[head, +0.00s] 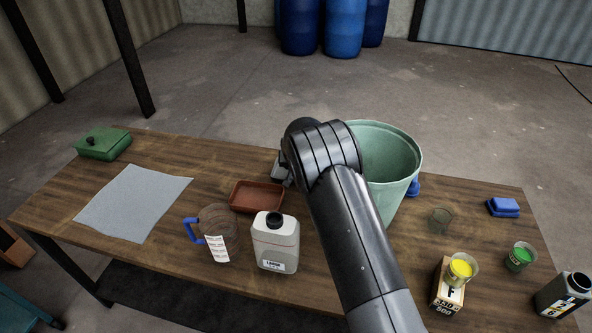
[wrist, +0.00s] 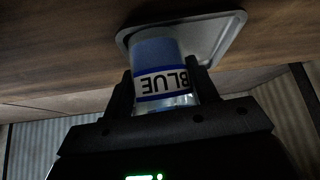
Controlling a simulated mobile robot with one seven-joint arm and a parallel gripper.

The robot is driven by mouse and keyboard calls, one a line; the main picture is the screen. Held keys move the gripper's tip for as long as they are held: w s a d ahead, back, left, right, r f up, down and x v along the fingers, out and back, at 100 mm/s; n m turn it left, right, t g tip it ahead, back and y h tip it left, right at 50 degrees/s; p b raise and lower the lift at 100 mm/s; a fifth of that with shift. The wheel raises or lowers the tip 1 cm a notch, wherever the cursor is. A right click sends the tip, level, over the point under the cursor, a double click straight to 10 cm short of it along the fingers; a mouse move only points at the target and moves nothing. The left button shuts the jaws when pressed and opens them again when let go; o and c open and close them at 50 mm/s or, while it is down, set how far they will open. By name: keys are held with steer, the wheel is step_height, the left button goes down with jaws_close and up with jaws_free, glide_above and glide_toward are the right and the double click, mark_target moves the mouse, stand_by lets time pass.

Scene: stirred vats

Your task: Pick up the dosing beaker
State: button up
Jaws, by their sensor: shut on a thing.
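In the wrist view, the dosing beaker (wrist: 155,50) is a small clear cup with blue contents and a white label reading BLUE, which appears upside down. My gripper (wrist: 165,86) is shut on it, one finger on each side. The beaker is at a grey metal tray (wrist: 225,35) on the wooden table; I cannot tell whether it touches the tray or is slightly above it. In the head view my arm hides the beaker and most of the gripper.
The table (head: 150,265) also holds a green vat (head: 400,165), a brown tray (head: 257,196), a white jug (head: 276,243), a measuring pitcher (head: 217,225), a yellow cup (head: 459,270) on a box, a green cup (head: 520,257) and a dark bottle (head: 563,295). A grey cloth (head: 133,203) lies left.

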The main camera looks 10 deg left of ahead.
steer(key=shift+w+a+r+n+t+y, duration=0.3)
steer(key=shift+a+r+t, duration=0.25)
steer(key=shift+r, duration=1)
steer(key=shift+w+a+r+n+t+y, duration=0.3)
steer(key=shift+a+r+t, duration=0.15)
steer(key=shift+r, duration=1.15)
steer(key=shift+w+a+r+n+t+y, duration=0.25)
steer(key=shift+a+r+t, duration=0.3)
steer(key=shift+r, duration=1)
step_height(320, 180, down, 10)
steer(key=shift+w+d+r, duration=0.1)
steer(key=o, duration=1.2)
steer(key=shift+c, duration=0.2)
